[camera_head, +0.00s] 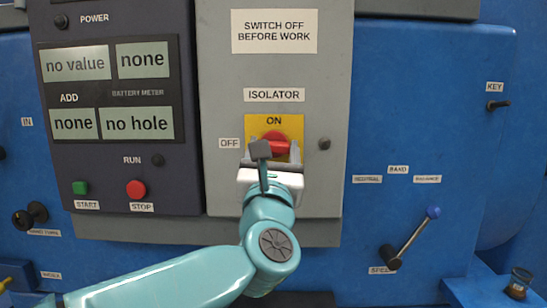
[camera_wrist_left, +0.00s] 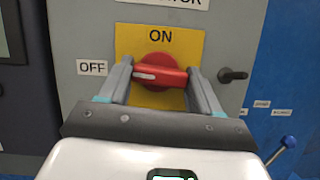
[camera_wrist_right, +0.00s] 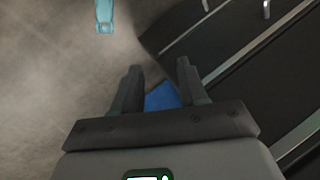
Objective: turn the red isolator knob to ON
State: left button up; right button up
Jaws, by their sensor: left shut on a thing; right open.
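The red isolator knob (camera_head: 277,141) sits on a yellow plate (camera_head: 291,122) on the grey isolator box (camera_head: 221,66). ON is printed above the knob and an OFF label (camera_head: 229,143) is at its left. In the left wrist view the knob's handle (camera_wrist_left: 172,76) lies level, its white mark at the left end, towards OFF. My left gripper (camera_head: 272,147) is shut on the handle, one finger at each end; these fingers also show in the left wrist view (camera_wrist_left: 160,74). My right gripper (camera_wrist_right: 159,68) is open and empty, away from the knob.
Left of the box is a dark panel (camera_head: 117,195) with displays, a green START button (camera_head: 80,187) and a red STOP button (camera_head: 136,189). A small dark peg (camera_head: 324,143) sits right of the knob. A blue-knobbed lever (camera_head: 412,240) is at lower right.

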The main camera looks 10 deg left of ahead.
pick_arm(q)
jog(key=m+g+h+p, duration=0.1)
jog(key=m+h+p, duration=0.1)
jog(key=m, duration=0.4)
jog(key=m+g+h+p, duration=0.1)
jog(key=m+h+p, duration=0.1)
jog(key=m+p, duration=0.2)
jog(key=r+m+g+h+p, duration=0.1)
jog(key=m+g+h+p, duration=0.1)
jog(key=m, duration=0.7)
jog(key=shift+a+h+p, duration=0.2)
jog(key=shift+h+p, duration=0.4)
jog(key=shift+f+m+g+p, duration=0.2)
jog(key=shift+m+g+p, duration=0.1)
jog(key=shift+m+p, duration=0.8)
jog(key=o, duration=1.1)
jog(key=shift+s, duration=0.1)
jog(key=shift+c, duration=0.2)
